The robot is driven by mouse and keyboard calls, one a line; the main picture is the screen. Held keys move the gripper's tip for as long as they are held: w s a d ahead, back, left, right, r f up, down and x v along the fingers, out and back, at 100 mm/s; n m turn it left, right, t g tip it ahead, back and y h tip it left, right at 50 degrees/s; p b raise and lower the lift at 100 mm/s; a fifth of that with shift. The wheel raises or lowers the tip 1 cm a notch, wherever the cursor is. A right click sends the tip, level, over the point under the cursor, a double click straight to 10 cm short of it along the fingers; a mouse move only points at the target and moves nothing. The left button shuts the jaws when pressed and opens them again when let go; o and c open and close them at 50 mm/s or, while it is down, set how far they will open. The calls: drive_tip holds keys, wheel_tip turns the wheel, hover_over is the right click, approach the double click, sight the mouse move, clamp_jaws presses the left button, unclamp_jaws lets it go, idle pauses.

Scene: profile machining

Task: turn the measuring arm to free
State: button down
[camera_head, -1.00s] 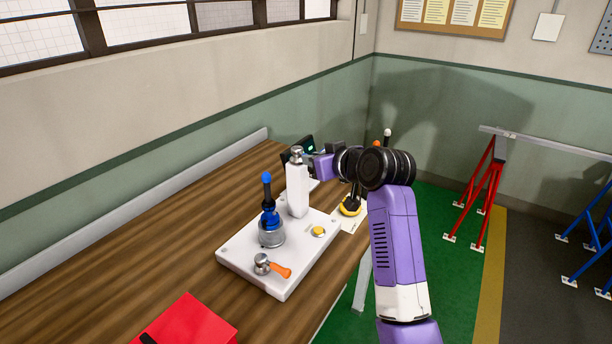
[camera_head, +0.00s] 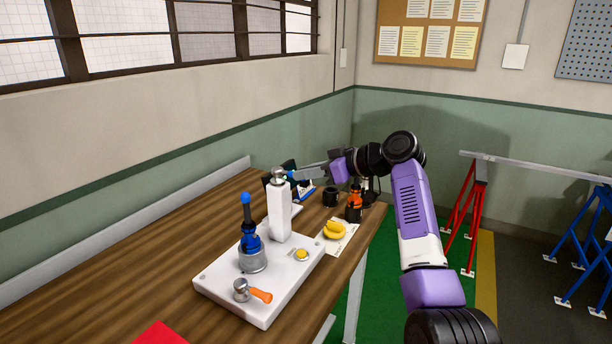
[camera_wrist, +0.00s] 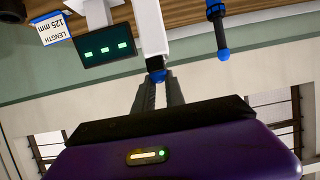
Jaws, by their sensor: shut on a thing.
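The measuring station's white post (camera_head: 280,212) stands upright on a white base plate (camera_head: 215,287), with a silver cap on top. In the wrist view, a white part (camera_wrist: 151,30) ends in a small blue tip (camera_wrist: 157,76). My gripper (camera_wrist: 159,84) has its two dark fingers close together on this blue tip. In the head view, my gripper (camera_head: 299,178) reaches in from the right to just beside the top of the post. The post and fingers partly hide the measuring arm there, so its angle is unclear.
A blue-tipped plug (camera_head: 250,243) stands in a metal cup, left of the post. An orange-handled clamp (camera_head: 260,296) and yellow button (camera_head: 301,255) are on the plate. A lit display (camera_wrist: 107,49) stands behind. A yellow item (camera_head: 334,231), orange-black bottle (camera_head: 354,207) and dark mug (camera_head: 330,198) stand right.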

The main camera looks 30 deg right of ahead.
drive_tip(key=shift+d+f, duration=0.1)
drive_tip(key=c, duration=1.4)
unclamp_jaws()
drive_tip(key=shift+w, duration=0.1)
drive_tip(key=b+v, duration=0.1)
drive_tip(key=v, duration=0.6)
drive_tip(key=shift+s, duration=0.35)
drive_tip(key=shift+d, duration=0.15)
